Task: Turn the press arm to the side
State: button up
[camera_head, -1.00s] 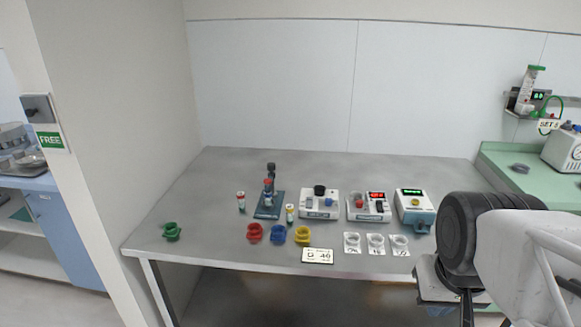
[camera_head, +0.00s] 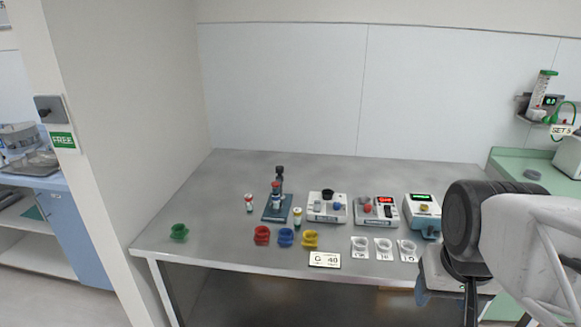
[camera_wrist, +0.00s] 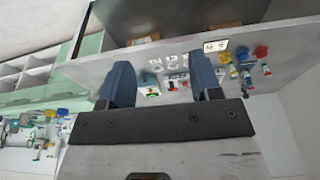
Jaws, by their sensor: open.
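The press (camera_head: 278,206) stands toward the left of the grey bench in the head view. It has a blue base and a dark upright post with a black top (camera_head: 280,170). A red-capped vial (camera_head: 276,197) shows at the front of the post; whether the press arm lies over it is too small to tell. My gripper (camera_wrist: 163,80) is open and empty in the wrist view, its two blue-grey fingers wide apart. It is far from the press, off the bench's front right side. In the head view my arm's bulk hides most of it.
Red (camera_head: 262,236), blue (camera_head: 285,237) and yellow (camera_head: 310,239) holders stand before the press, with vials (camera_head: 249,203) (camera_head: 297,217) on either side. Devices (camera_head: 327,207) (camera_head: 375,211) (camera_head: 422,215) stand to its right. A green holder (camera_head: 179,232) is at far left. The back of the bench (camera_head: 330,170) is clear.

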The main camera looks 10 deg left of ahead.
jog(key=w+a+r+m, duration=0.15)
jog(key=w+r, duration=0.25)
jog(key=w, duration=0.5)
jog(key=w+a+r+m, duration=0.1)
jog(key=w+a+r, duration=0.2)
jog(key=w, duration=0.6)
jog(key=m+g, duration=0.3)
jog(key=m, duration=0.3)
send_over(279, 167)
jog(key=f, duration=1.5)
jog(key=shift+d+f, duration=0.3)
jog(key=shift+f, duration=0.1)
jog(key=shift+w+a+f, duration=0.1)
jog(key=shift+a+f, duration=0.15)
jog(key=shift+f, duration=0.1)
jog(key=shift+f, duration=3.8)
